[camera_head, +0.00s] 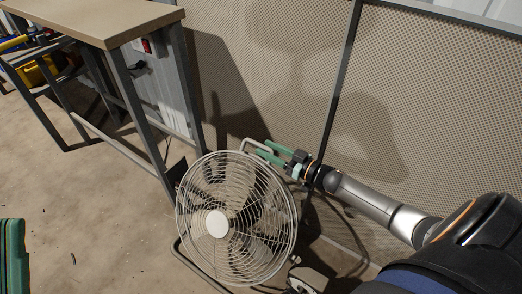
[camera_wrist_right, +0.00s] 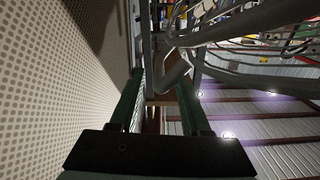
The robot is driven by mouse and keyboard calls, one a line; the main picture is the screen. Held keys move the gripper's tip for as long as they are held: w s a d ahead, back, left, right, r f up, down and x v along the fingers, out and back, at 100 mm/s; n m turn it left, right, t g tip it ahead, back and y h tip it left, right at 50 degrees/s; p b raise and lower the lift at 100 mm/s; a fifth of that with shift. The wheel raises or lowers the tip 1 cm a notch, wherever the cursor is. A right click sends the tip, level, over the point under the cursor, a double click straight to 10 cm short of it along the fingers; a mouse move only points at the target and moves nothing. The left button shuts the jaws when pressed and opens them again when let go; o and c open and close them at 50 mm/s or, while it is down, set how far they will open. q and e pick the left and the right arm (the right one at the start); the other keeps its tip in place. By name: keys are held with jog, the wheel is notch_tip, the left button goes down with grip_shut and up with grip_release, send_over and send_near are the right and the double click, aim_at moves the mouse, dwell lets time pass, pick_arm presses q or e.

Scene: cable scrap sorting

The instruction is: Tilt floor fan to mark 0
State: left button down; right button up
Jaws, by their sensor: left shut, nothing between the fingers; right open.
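The floor fan (camera_head: 236,222) has a round wire cage and a pale hub, and stands on a tube frame on the floor. Its cage faces up and toward the head camera. A bent light handle (camera_head: 257,141) rises behind the cage top. My right gripper (camera_head: 263,150) has green fingers, open, at this handle. In the right wrist view, a grey tube (camera_wrist_right: 173,76) lies between or just beyond the fingertips (camera_wrist_right: 160,88); I cannot tell if they touch it. No tilt mark is readable.
A mesh partition (camera_head: 270,70) stands close behind the fan and my right arm. A workbench (camera_head: 95,22) with metal legs stands at the left, its nearest leg close to the fan.

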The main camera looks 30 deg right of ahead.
aim_at(250, 140)
jog(key=shift+b+x, duration=0.4)
jog(key=shift+x, duration=1.1)
grip_shut()
jog(key=shift+d, duration=0.1)
